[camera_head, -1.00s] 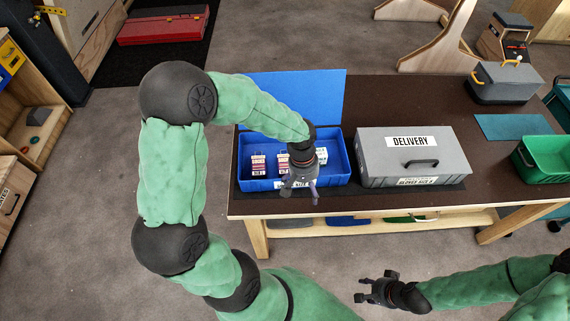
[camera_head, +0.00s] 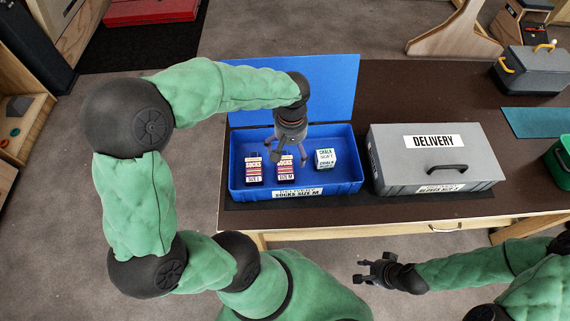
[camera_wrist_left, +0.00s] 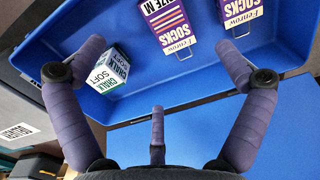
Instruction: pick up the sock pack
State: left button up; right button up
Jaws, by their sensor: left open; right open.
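Two striped sock packs stand in the open blue box (camera_head: 345,181): one marked size L (camera_head: 253,170) at the left and one marked size M (camera_head: 286,170) beside it. They also show in the left wrist view, the size M pack (camera_wrist_left: 168,22) and the other pack (camera_wrist_left: 240,14). My left gripper (camera_head: 289,155) is open and empty above the box, over the back of the size M pack. In the left wrist view its purple fingers (camera_wrist_left: 160,70) are spread, touching no pack that I can make out. My right gripper (camera_head: 368,270) is open in front of the table, away from the box.
A white and green chalk block (camera_head: 325,159) stands in the box, right of the packs. The blue lid (camera_head: 335,85) is raised behind. A closed grey delivery box (camera_head: 390,165) stands to the right on the brown table (camera_head: 390,90).

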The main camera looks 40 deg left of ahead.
pick_arm(q)
jog(key=b, duration=0.2)
send_over(289, 167)
notch_tip(289, 167, down, 6)
jog(key=shift+d+r, duration=0.1)
notch_tip(289, 167, down, 5)
jog(key=shift+f+b, duration=0.1)
jog(key=shift+b, duration=1)
jog(key=c, duration=1.3)
jog(key=shift+o, duration=0.2)
